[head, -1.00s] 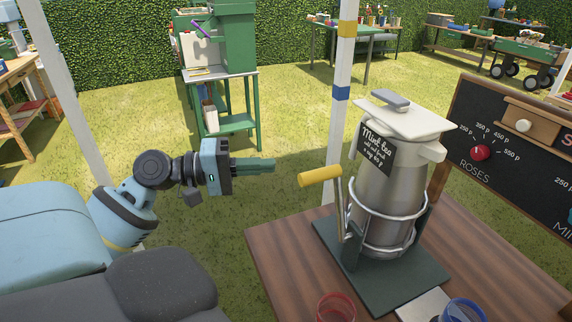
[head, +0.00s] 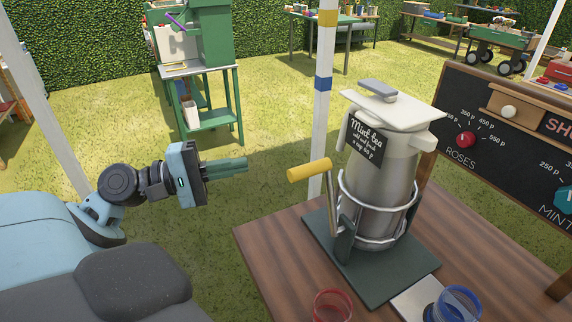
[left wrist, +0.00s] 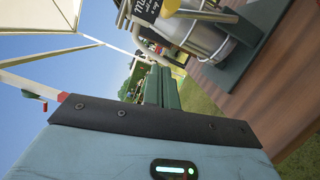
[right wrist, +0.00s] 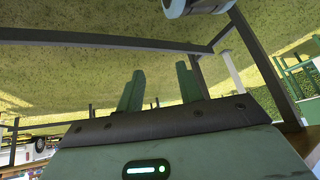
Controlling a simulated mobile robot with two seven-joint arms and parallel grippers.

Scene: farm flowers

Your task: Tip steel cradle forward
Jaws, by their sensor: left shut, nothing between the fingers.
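The steel cradle (head: 384,241) is a ring frame around a steel mint tea urn (head: 388,185) with a white lid. It stands upright on a dark green base plate (head: 395,278). A crank with a yellow handle (head: 309,170) sticks out from its left side. In the left wrist view the urn (left wrist: 205,38) shows at the upper right. My left gripper (head: 245,165) is shut and empty, left of the yellow handle and apart from it. My right gripper (right wrist: 158,88) shows only in its own wrist view, fingers apart with nothing between them.
A wooden table (head: 285,255) carries the cradle. A red glass (head: 332,305) and a blue glass (head: 455,303) stand at its front edge. A chalkboard (head: 480,130) with knobs stands to the right. A white post (head: 322,110) rises behind the table.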

